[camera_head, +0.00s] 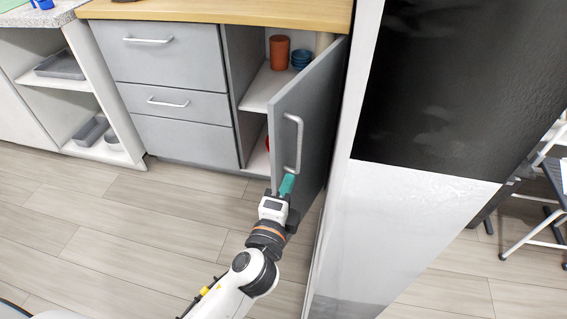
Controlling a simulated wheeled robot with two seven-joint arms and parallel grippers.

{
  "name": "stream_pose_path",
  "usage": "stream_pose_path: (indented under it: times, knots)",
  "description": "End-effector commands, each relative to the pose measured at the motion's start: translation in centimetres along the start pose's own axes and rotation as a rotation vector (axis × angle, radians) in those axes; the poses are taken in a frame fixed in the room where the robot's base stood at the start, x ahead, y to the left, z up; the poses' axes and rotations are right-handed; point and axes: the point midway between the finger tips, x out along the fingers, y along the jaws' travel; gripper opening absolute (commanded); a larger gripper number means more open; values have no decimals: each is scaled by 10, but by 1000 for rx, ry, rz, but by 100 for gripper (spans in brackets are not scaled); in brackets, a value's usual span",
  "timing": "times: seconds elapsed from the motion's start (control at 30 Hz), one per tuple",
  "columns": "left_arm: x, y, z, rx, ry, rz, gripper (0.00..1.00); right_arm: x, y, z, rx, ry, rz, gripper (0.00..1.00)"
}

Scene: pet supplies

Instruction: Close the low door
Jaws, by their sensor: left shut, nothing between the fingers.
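The low door (313,110) is a grey cabinet door with a silver bar handle (294,143). It stands open, swung out from the right side of the low cabinet, so the shelves inside show. My left gripper (287,184) is shut and empty, with teal fingertips. It is at the door's front edge, just below the handle. I cannot tell whether the fingertips touch the door. My right gripper does not show.
The cabinet holds an orange-brown cup (279,53) and blue bowls (302,58) on its shelf. Closed drawers (165,52) are to its left. A tall black and white unit (420,190) stands close on the right. The wood floor (150,220) at left is clear.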

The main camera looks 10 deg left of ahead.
Motion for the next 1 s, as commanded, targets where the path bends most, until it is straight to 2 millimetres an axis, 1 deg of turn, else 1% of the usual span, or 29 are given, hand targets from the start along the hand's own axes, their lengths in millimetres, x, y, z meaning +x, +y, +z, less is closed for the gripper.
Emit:
stream_pose_path:
  times: [0.2,0.43,0.53,0.7,0.8,1.0]
  knots:
    - [44,2,-1,-1,3,4,0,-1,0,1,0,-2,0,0]
    - [92,1,-2,-2,4,2,0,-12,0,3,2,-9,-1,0]
    - [93,0,-20,1,4,-1,0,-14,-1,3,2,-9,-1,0]
    - [96,0,-36,-3,3,-2,0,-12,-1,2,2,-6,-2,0]
    - [97,0,-40,-3,3,-2,0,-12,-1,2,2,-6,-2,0]
    - [97,0,-40,-5,2,-2,0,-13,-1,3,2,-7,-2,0]
